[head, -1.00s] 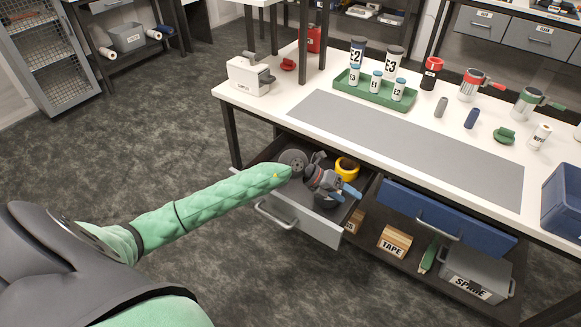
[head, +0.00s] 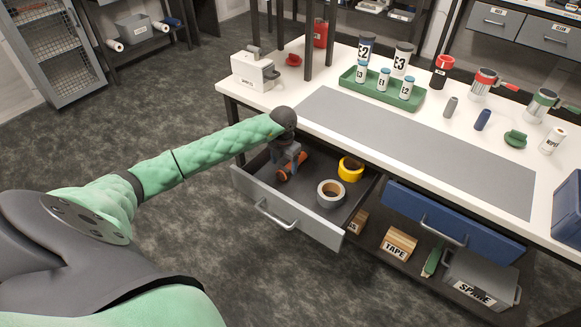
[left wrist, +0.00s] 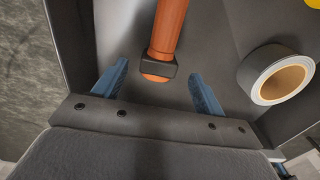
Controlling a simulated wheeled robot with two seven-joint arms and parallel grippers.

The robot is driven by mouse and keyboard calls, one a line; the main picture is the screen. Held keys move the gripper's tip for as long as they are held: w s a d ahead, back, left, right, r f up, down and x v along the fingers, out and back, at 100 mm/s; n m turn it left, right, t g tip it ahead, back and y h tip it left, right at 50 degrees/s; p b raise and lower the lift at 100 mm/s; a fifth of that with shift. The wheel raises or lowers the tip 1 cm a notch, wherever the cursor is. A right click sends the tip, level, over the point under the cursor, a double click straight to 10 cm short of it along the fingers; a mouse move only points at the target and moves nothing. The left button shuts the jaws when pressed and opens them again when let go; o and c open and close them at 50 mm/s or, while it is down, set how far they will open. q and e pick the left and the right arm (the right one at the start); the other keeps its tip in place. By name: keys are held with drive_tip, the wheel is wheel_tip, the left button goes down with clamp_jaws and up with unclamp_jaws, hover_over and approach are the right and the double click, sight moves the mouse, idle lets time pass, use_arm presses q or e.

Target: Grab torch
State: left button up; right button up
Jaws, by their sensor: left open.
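An orange torch with a dark end (left wrist: 168,35) lies in the open grey drawer (head: 318,222). In the head view the torch (head: 290,166) is partly hidden by my left gripper (head: 290,165), which is over the drawer's left part. In the left wrist view my left gripper (left wrist: 158,88) is open, with one blue finger on each side of the torch's near end. The fingers are apart from the torch. I cannot tell the exact height of the fingers above it. My right gripper is not in view.
A grey tape roll (head: 331,193) and a yellow tape roll (head: 350,168) lie in the drawer to the right of the torch. The white bench top (head: 240,98) overhangs behind the drawer. A blue drawer front (head: 450,222) is to the right.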

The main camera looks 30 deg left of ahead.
sight(283, 169)
use_arm(q)
wheel_tip(283, 169, down, 4)
drive_tip(key=shift+s+a+p, duration=0.1)
drive_tip(key=shift+s+p, duration=0.05)
drive_tip(key=shift+p, duration=0.5)
drive_tip(key=shift+f, duration=0.45)
drive_tip(key=c, duration=1.1)
drive_tip(key=shift+c, duration=0.2)
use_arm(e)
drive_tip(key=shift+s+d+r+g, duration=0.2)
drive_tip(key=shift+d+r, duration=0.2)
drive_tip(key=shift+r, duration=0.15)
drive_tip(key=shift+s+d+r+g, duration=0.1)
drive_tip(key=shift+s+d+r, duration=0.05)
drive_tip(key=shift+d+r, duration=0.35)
